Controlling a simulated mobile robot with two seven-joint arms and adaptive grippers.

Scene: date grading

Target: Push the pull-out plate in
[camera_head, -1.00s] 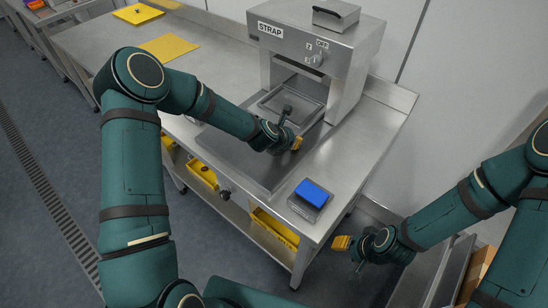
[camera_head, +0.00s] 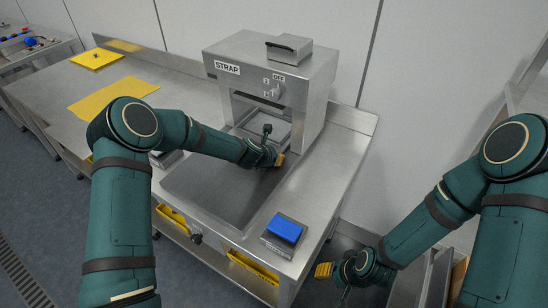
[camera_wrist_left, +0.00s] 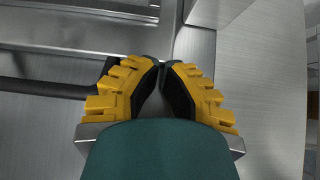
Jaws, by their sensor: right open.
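The pull-out plate (camera_head: 284,128), a framed metal plate, sits low in the opening of the steel machine (camera_head: 247,88) marked STRAP. My left arm partly hides it. My left gripper (camera_head: 279,160) is at the plate's front side, low over the bench; whether it touches the plate is unclear. In the left wrist view its yellow fingers (camera_wrist_left: 161,68) come together at the tips with nothing visible between them. A black bar (camera_wrist_left: 45,88) runs in from the left to the fingers there. My right gripper (camera_head: 324,270) is open and empty, beyond the bench's right edge.
A dark flat panel (camera_head: 205,190) lies on the bench before the machine. A blue-topped block (camera_head: 284,230) stands near the front right corner. Yellow bins (camera_head: 252,268) sit below.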

